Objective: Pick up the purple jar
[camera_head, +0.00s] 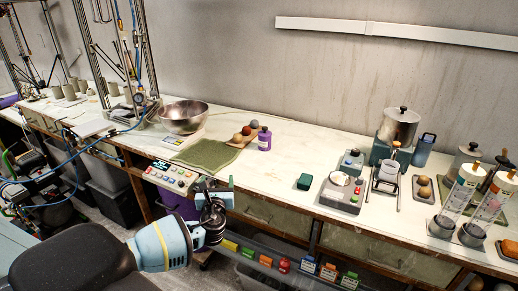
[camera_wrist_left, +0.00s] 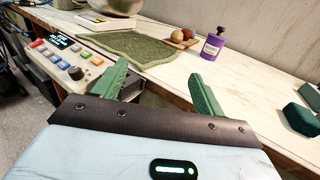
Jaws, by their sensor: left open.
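The purple jar (camera_head: 264,140) with a dark lid and a pale label stands upright on the white worktop, right of a wooden board with several balls. It also shows in the left wrist view (camera_wrist_left: 212,47), beyond the fingers and a little to their right. My left gripper (camera_head: 218,184) is at the front edge of the worktop, apart from the jar. In the left wrist view its two green fingers (camera_wrist_left: 160,75) are spread with nothing between them. My right gripper is not in view.
A green mat (camera_head: 207,155) and a steel bowl (camera_head: 184,116) are left of the jar. A button panel (camera_head: 170,178) sits at the front edge. A dark green block (camera_head: 304,181) is to the right. The worktop between jar and block is clear.

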